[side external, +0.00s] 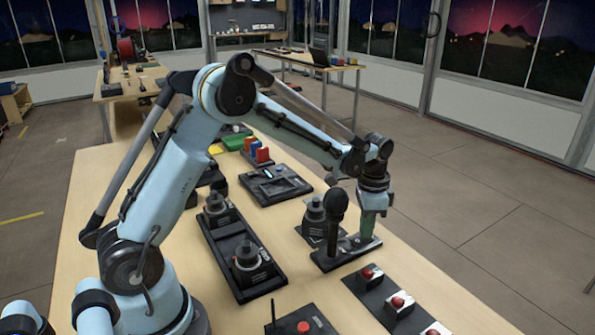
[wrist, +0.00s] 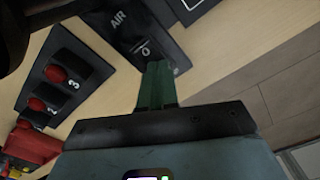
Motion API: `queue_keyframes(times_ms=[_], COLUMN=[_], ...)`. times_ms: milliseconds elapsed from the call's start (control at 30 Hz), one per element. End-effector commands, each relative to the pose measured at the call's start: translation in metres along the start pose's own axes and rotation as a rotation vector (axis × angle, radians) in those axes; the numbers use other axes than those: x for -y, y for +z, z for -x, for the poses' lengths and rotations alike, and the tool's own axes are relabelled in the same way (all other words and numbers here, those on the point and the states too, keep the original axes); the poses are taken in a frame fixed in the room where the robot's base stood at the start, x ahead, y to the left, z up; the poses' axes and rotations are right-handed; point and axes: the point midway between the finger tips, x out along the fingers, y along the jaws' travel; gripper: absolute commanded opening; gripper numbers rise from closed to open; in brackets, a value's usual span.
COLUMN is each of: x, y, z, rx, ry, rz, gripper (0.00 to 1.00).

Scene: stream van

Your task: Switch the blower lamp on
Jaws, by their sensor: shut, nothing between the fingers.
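A black plate (side external: 328,262) lies on the table in the side view, with a dark, round-headed upright piece (side external: 337,205) on it. It appears to be the black panel marked "AIR" and "0" (wrist: 125,38) in the wrist view. My gripper (side external: 366,238) points down over the right part of this plate. In the wrist view its green fingers (wrist: 158,66) are together and empty, with their tips by the "0" mark. They hide part of the panel, and I cannot tell whether they touch it. I cannot make out whether a lamp is lit.
Several red domed buttons (side external: 399,302) on numbered black boxes stand close to the plate, also in the wrist view (wrist: 56,74). A red button (side external: 303,327) sits at the front. A long black tray (side external: 222,245) with two knobbed units lies left.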

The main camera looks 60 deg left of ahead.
Motion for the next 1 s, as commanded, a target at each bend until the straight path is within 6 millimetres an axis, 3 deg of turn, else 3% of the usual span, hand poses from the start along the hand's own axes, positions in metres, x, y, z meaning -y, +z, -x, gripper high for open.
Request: queue_keyframes(times_ms=[367,1000], x=[0.0,0.0], y=[0.0,0.0], z=[-0.003,0.042], rx=[0.0,0.0], ry=[0.0,0.0], rz=[0.0,0.0], gripper=[0.0,0.0])
